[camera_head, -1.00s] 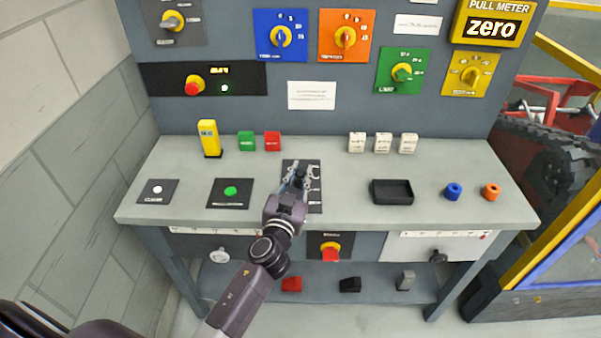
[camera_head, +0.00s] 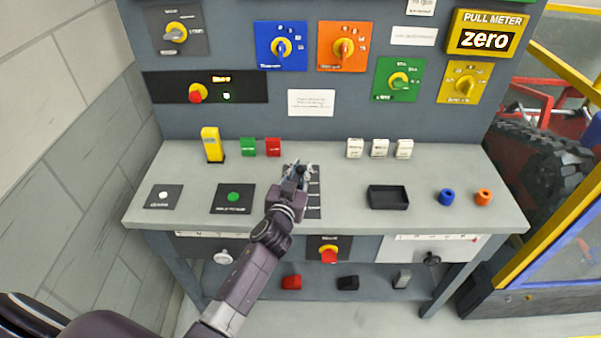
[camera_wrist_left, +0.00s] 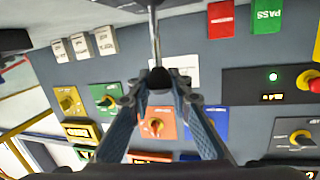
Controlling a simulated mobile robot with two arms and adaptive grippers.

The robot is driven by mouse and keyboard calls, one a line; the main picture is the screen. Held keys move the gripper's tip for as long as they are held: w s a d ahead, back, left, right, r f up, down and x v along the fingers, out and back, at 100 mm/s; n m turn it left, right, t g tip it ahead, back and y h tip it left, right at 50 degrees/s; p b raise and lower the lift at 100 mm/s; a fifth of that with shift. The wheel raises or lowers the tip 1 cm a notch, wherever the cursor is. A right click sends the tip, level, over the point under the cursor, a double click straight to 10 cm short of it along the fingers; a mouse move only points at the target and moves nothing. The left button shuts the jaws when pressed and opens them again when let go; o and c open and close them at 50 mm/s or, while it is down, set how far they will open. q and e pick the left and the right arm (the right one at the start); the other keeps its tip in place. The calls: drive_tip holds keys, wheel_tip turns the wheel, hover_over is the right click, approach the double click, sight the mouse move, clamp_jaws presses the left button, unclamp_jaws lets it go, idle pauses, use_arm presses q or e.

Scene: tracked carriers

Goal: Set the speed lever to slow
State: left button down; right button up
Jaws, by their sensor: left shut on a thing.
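The speed lever has a black knob (camera_wrist_left: 158,78) on a thin metal rod, both seen in the left wrist view. It rises from a black plate (camera_head: 314,208) with light marks on the bench top, whose lettering is too small to read. My left gripper (camera_head: 298,170) is shut on the knob, near the far end of the plate. In the left wrist view its two fingers (camera_wrist_left: 158,92) close around the knob from both sides. The gripper and arm hide much of the plate's left side and the slot. My right gripper is not in view.
Green (camera_head: 248,147) and red (camera_head: 273,147) blocks stand behind the lever, with a yellow block (camera_head: 212,145) farther left. A green button (camera_head: 233,196) is left of the plate. A black tray (camera_head: 388,205) is to the right. The bench between plate and tray is clear.

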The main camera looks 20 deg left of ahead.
use_arm(q)
drive_tip(key=shift+a+r, duration=0.1)
drive_tip(key=shift+r, duration=0.1)
drive_tip(key=c, duration=1.8)
unclamp_jaws()
drive_tip(key=shift+w+f, duration=0.1)
drive_tip(key=shift+f, duration=0.05)
drive_tip(key=shift+o, duration=0.2)
drive_tip(key=s+d+r, duration=0.1)
drive_tip(key=s, duration=1.1)
drive_tip(key=shift+d+r, duration=0.2)
